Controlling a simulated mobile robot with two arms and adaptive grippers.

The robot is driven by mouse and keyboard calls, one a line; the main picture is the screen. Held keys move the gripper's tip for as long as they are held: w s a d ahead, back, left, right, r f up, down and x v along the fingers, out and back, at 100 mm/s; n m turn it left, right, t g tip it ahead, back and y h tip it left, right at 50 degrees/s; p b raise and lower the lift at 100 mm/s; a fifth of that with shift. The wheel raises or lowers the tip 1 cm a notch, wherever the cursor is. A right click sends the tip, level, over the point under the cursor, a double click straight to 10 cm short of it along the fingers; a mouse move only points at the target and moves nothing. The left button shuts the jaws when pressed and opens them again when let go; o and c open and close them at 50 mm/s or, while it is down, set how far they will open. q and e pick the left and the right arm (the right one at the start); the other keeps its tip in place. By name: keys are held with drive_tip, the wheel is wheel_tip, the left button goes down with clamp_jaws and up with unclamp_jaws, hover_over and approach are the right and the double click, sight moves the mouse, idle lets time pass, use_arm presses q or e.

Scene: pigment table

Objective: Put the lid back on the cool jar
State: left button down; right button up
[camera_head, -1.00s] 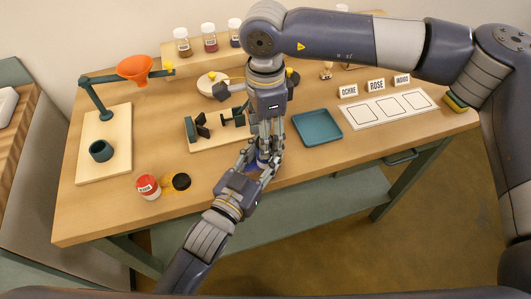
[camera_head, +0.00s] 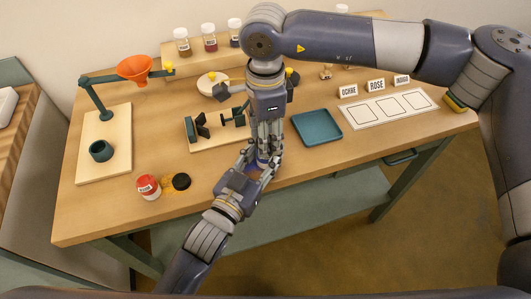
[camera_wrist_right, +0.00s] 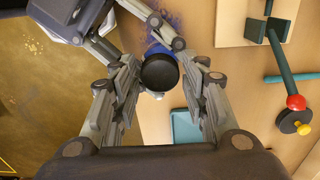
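The cool jar (camera_head: 263,157) is blue and mostly hidden by both grippers at the table's front edge. Some of its blue shows in the right wrist view (camera_wrist_right: 156,48). My left gripper (camera_head: 262,168) has its fingers around the jar, apparently shut on it. A round black lid (camera_wrist_right: 160,73) is over the jar in the right wrist view; whether it is seated cannot be told. My right gripper (camera_head: 266,157) points straight down there. Its fingers stand on both sides of the lid with small gaps, so it looks open.
A red jar (camera_head: 148,187) stands at the front left, with another black lid (camera_head: 181,181) beside it. A wooden stand with dark blocks (camera_head: 216,131), a teal tray (camera_head: 318,127) and a white card (camera_head: 388,108) lie nearby. Blue specks (camera_wrist_right: 165,22) mark the tabletop.

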idle(0.3)
wheel_tip(320, 180, up, 12)
drive_tip(key=shift+r, duration=0.1)
idle(0.4)
use_arm(q)
drive_tip(key=c, duration=1)
unclamp_jaws()
drive_tip(key=shift+o, duration=0.2)
drive_tip(key=v, duration=1.2)
